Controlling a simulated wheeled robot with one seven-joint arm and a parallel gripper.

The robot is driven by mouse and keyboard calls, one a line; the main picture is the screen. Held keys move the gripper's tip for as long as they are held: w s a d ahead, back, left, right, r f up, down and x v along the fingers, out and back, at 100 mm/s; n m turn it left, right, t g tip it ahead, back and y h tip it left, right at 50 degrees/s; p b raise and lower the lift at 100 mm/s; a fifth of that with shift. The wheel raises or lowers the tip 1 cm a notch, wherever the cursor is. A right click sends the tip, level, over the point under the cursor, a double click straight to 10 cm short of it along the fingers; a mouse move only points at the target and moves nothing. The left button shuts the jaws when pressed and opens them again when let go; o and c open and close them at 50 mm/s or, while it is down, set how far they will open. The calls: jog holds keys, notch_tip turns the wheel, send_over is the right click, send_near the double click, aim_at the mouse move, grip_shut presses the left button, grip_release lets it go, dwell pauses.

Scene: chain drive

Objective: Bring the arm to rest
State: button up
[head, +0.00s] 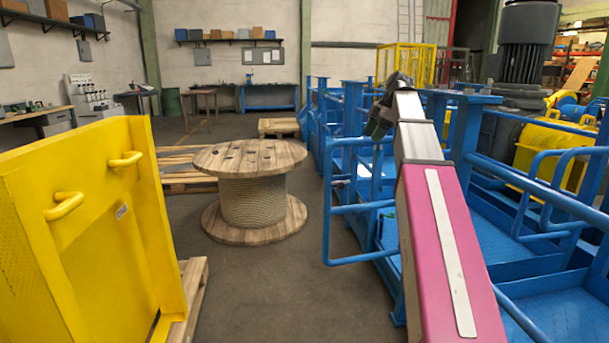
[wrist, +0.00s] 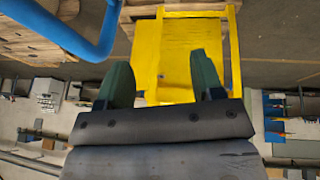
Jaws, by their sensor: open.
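My arm, with a pink and grey link, reaches forward on the right side of the head view. My gripper (head: 376,128) is at its far end, beside the blue metal frames (head: 345,208), and looks small and dark there. In the wrist view my gripper (wrist: 163,85) shows two green fingers spread well apart. It is open, with nothing between the fingers. Behind the fingers, at a distance, is the yellow metal panel (wrist: 190,50). I cannot tell from the head view whether the gripper touches the blue frame.
A yellow panel (head: 95,220) stands at the left on a wooden pallet (head: 192,290). A wooden cable spool (head: 250,160) stands mid-floor. Blue railings fill the right side, close to my arm. Bare floor (head: 270,285) lies between the panel and the railings.

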jog(key=s+a+f+m+h, duration=0.1)
jog(key=s+f+m, duration=0.35)
jog(key=f, duration=0.85)
jog(key=s+a+f+m+h, duration=0.1)
jog(key=s+a+f+m, duration=0.3)
jog(key=f, duration=1)
jog(key=s+d+f+m+h, duration=0.1)
jog(key=s+f+m, duration=0.35)
jog(key=f, duration=0.85)
jog(key=s+f+m+g+h, duration=0.1)
jog(key=s+f+m, duration=0.6)
jog(key=f, duration=0.5)
jog(key=shift+s+a+f+h, duration=0.2)
jog(key=shift+s+a+h, duration=0.2)
jog(key=shift+s, duration=0.45)
